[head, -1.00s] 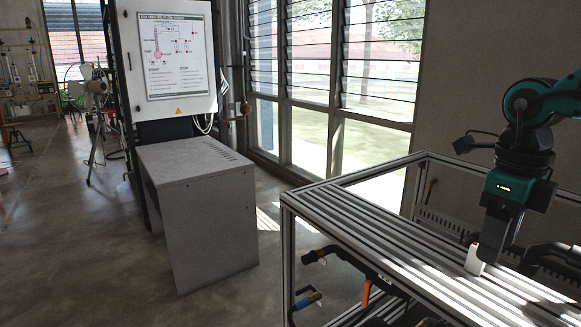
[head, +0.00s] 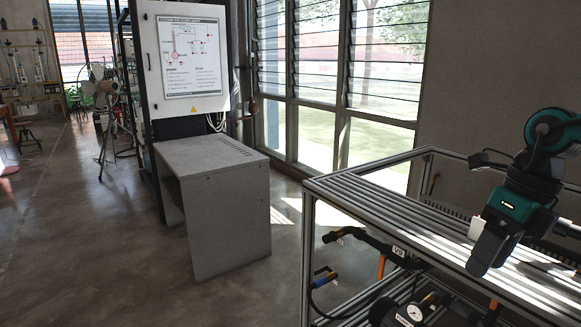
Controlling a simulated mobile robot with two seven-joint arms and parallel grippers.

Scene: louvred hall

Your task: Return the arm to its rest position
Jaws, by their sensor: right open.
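My right arm comes in from the right edge, over the aluminium-profile bench. Its dark gripper (head: 484,262) points down and is tilted, near the front edge of the bench top. The gripper is open, though the gap between its fingers does not show clearly. A small white block (head: 476,229) shows just left of and behind the gripper, apparently on the bench top. The gripper hides part of it, and I cannot tell whether they touch. My left gripper is not in view.
The slatted bench (head: 357,192) has clear room on its left part. Hoses and a gauge (head: 415,313) sit below its top. A grey cabinet (head: 232,215) stands left of it, beside a white panel with a poster (head: 192,55). The floor at left is open.

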